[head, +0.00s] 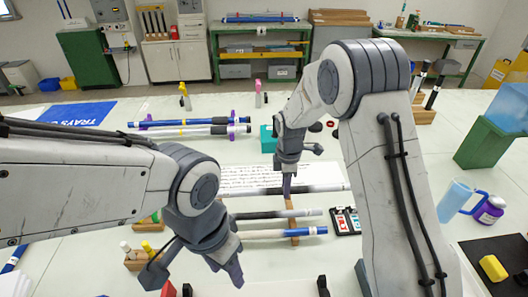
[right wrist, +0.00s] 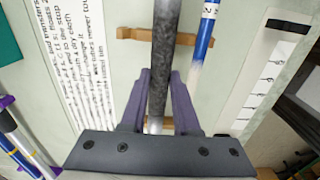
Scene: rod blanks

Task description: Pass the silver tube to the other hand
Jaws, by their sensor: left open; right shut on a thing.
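My right gripper (head: 287,188) is shut on the silver tube (head: 325,188), a grey, mottled rod lying roughly crosswise in the head view. In the right wrist view, the silver tube (right wrist: 165,55) runs between the two purple fingers (right wrist: 158,100). Its middle is partly hidden by the gripper in the head view. My left gripper (head: 195,272) is open and empty, low in the picture, nearer and left of the tube, and apart from it.
A grey rod (head: 265,214) and a blue-and-white rod (head: 285,233) lie over a wooden rest (head: 293,222).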

